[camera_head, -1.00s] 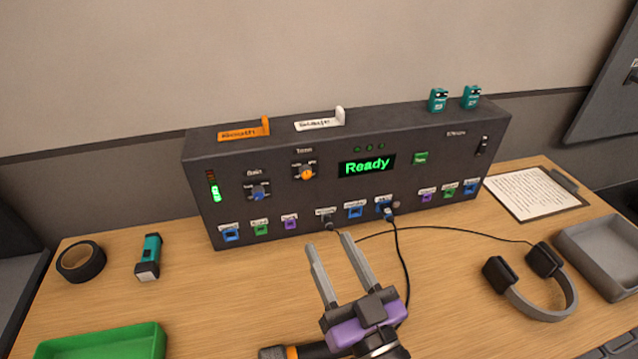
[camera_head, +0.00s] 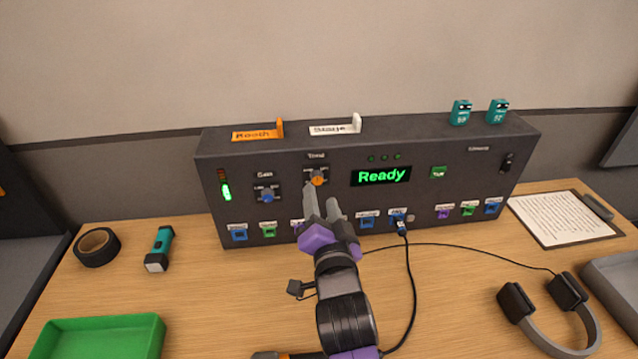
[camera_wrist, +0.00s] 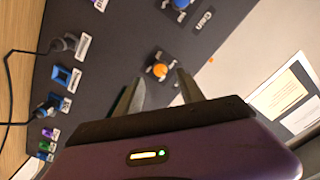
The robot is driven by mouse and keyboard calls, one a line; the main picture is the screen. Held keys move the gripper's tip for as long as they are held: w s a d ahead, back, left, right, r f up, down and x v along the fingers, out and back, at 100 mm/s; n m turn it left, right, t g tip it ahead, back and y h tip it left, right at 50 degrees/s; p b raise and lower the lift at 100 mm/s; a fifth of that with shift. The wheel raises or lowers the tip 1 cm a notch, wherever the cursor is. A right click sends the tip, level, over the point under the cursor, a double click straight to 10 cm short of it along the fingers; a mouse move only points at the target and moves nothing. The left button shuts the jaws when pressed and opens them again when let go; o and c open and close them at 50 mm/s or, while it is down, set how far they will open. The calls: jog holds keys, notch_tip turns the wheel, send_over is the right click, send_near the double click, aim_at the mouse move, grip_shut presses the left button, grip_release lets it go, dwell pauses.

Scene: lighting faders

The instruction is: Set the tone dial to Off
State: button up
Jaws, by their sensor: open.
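The tone dial (camera_head: 317,178) is an orange knob on a dark plate, under the label "Tone" on the front of the dark console (camera_head: 290,205). In the wrist view the orange knob (camera_wrist: 160,69) shows just beyond and between the fingertips. My gripper (camera_head: 322,194) is open and empty, its fingers pointing at the dial from just below. A small gap seems to remain between fingertips and knob; contact cannot be made out. The dial's setting marks are too small to read.
The blue Gain dial (camera_head: 267,196) sits left of the tone dial. The screen (camera_head: 381,176) reads "Ready" to its right. Coloured sockets line the console's bottom, with a cable plugged into a blue one (camera_head: 400,224). A green tray (camera_head: 100,338), flashlight (camera_head: 160,249) and headphones (camera_head: 550,315) lie on the desk.

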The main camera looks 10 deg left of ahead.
aim_at(317, 182)
jog(key=shift+p+x, duration=0.45)
jog(key=shift+x, duration=2.1)
jog(key=shift+c, duration=0.3)
grip_shut()
